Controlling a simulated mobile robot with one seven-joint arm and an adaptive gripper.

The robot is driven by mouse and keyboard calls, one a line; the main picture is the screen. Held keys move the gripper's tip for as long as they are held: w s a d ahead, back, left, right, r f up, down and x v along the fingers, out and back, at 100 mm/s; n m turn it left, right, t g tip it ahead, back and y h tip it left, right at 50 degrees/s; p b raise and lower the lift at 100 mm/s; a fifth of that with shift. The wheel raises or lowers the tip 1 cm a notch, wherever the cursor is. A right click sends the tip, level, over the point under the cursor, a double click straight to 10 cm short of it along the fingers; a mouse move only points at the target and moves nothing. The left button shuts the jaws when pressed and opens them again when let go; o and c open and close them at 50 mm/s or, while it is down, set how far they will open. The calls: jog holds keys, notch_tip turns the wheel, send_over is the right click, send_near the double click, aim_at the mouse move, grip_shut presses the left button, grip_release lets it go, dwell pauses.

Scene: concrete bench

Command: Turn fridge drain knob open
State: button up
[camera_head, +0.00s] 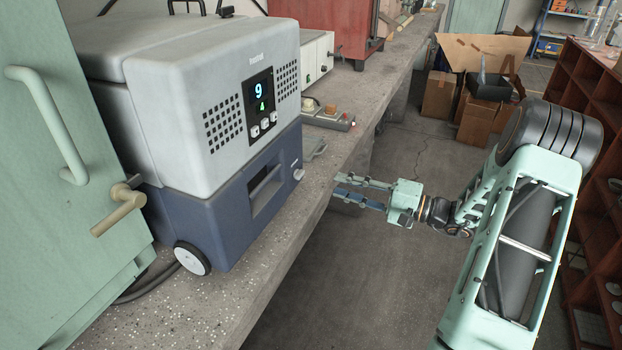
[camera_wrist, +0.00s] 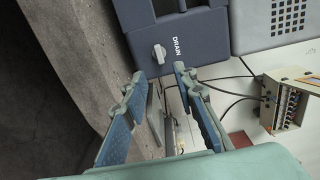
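The portable fridge (camera_head: 205,110) stands on the concrete bench, with a light grey upper part and a dark blue base. Its small pale drain knob (camera_head: 298,174) is on the base's lower right side. In the wrist view the drain knob (camera_wrist: 158,53) is light grey, beside the word DRAIN, with its grip ridge running roughly up and down the picture. My gripper (camera_head: 338,187) is to the right of the knob, apart from it, pointing toward the fridge. In the wrist view my gripper (camera_wrist: 160,75) is open and empty, its fingertips just below the knob.
The concrete bench (camera_head: 300,240) runs along the fridge. A control box (camera_head: 328,118) and a white device (camera_head: 316,58) stand behind it. A green cabinet (camera_head: 60,200) with a handle is at left. Cardboard boxes (camera_head: 440,93) lie on the floor beyond.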

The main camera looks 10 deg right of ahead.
aim_at(302, 175)
jog(key=b+x, duration=0.1)
jog(key=x, duration=0.9)
jog(key=shift+a, duration=0.1)
grip_shut()
